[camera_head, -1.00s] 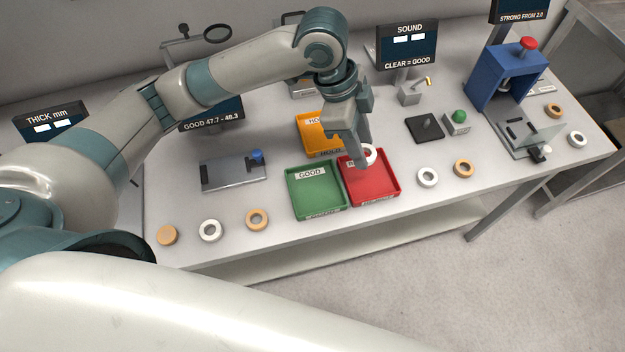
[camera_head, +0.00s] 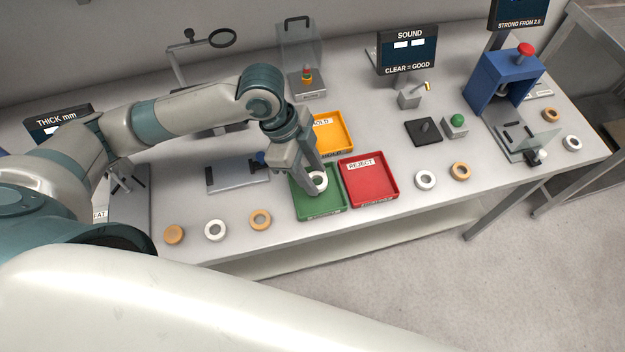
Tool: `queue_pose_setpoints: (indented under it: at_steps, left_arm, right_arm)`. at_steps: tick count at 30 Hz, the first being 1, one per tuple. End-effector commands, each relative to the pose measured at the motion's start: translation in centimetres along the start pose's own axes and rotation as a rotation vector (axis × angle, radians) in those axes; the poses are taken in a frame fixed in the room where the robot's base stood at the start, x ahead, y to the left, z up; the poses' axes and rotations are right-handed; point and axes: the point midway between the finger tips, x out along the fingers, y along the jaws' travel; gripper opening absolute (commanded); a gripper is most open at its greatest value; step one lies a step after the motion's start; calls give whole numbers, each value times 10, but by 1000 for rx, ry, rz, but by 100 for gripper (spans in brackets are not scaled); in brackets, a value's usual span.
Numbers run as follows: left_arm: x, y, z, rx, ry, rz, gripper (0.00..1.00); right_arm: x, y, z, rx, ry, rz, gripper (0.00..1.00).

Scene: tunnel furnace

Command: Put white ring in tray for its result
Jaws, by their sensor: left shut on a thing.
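My left gripper (camera_head: 315,186) points down over the green tray (camera_head: 324,209) and is shut on a white ring (camera_head: 319,179). I cannot tell whether the ring touches the tray floor. The gripper hides the green tray's label. The red REJECT tray (camera_head: 372,190) stands just to the right and is empty. The yellow HOLD tray (camera_head: 338,133) stands behind, partly hidden by the gripper. My right gripper is not in view.
Loose white and tan rings lie along the front edge, such as a white one (camera_head: 215,230) at left and another (camera_head: 425,180) at right. A SOUND display (camera_head: 407,50), a blue press (camera_head: 503,85) and a grey plate fixture (camera_head: 232,174) stand around the trays.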

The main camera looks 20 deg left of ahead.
Motion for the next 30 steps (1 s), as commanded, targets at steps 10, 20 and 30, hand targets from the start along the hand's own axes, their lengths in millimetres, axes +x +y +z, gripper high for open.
queue_pose_setpoints:
  at_steps: [10, 20, 30]
  left_arm:
    - [30, 1, 11, -2, 0, 3, 12]
    - [38, 0, 14, 0, 0, 0, 12]
    - [40, 0, 15, 0, 0, 0, 55]
  right_arm:
    - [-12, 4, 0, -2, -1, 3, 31]
    - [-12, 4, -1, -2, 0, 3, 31]
    - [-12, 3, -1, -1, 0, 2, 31]
